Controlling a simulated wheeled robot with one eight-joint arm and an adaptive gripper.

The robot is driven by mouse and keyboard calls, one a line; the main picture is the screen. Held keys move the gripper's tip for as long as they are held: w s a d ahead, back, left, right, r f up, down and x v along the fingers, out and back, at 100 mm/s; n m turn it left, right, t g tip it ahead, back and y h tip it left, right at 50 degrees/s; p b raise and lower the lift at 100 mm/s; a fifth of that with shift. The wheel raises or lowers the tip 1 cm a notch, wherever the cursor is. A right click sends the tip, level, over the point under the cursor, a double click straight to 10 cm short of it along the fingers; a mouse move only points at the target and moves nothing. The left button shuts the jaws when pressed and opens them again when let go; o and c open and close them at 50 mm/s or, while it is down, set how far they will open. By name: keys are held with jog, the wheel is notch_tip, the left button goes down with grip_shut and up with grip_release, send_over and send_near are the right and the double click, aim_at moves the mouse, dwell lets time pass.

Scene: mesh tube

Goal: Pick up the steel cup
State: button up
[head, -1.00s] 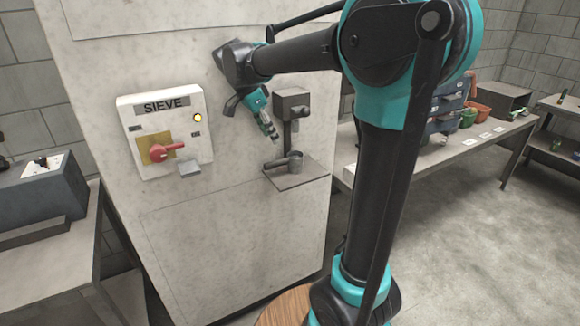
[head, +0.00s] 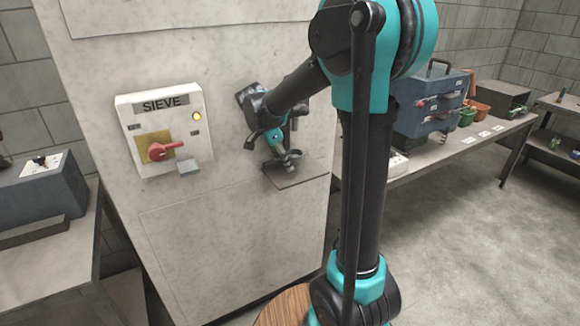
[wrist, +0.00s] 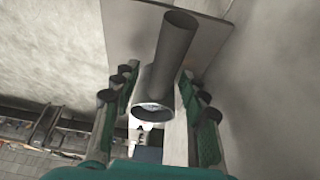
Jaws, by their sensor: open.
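The steel cup (head: 295,154) stands on the small shelf plate (head: 296,175) on the front of the sieve machine. My gripper (head: 283,158) is right at the cup and partly hides it in the head view. In the wrist view the grey, round-sided cup (wrist: 168,60) shows between the two green-and-black fingers of my gripper (wrist: 157,112). The fingers are apart, with a visible gap on the left side. I cannot tell whether the right finger touches the cup.
The sieve panel (head: 162,128) with a red lever (head: 166,150) and a lit yellow lamp is left of my gripper. The machine's flat front lies close behind. A bench (head: 460,149) with blue boxes and coloured bins stands at the right.

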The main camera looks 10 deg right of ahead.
jog(key=shift+f, duration=0.15)
grip_shut()
jog(key=shift+s+d, duration=0.1)
dwell(0.7)
